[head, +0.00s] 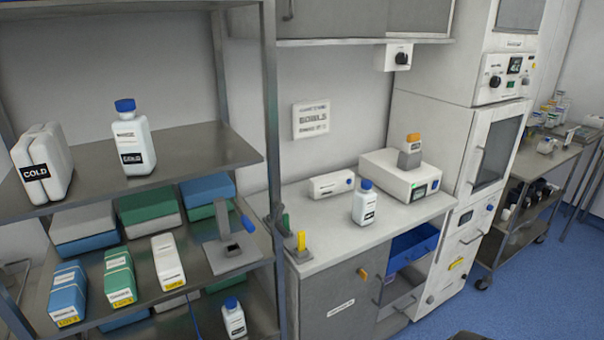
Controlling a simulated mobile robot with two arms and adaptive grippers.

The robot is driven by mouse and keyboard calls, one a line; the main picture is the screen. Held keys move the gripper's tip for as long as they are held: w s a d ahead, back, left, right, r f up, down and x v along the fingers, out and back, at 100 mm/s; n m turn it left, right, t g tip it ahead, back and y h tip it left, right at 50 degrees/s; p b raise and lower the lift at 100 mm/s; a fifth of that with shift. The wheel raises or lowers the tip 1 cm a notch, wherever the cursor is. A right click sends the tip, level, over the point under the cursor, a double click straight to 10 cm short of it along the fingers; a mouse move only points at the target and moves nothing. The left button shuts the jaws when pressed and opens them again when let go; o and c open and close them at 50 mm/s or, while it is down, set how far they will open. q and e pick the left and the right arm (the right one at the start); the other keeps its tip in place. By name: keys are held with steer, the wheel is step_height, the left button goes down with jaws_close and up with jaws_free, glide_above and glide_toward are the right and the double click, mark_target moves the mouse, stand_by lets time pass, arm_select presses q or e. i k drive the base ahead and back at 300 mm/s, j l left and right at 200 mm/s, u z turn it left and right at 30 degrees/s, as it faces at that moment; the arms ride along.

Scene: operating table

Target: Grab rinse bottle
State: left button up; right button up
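One white bottle (132,142) stands upright on the upper shelf at the left. Another white bottle (364,207) stands upright on the counter in front of a white device. A third white bottle (233,321) is low on the rack, near the bottom edge of the view.
White COLD packs (42,163) stand on the upper shelf (190,150). Coloured boxes (120,275) fill the shelf below. A rack post (272,150) separates the shelves from the counter (335,236). A white device (399,178) with an orange-capped container (410,155) sits behind the counter bottle.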

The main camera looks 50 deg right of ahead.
mark_target(364, 199)
steer(key=z, duration=1.9)
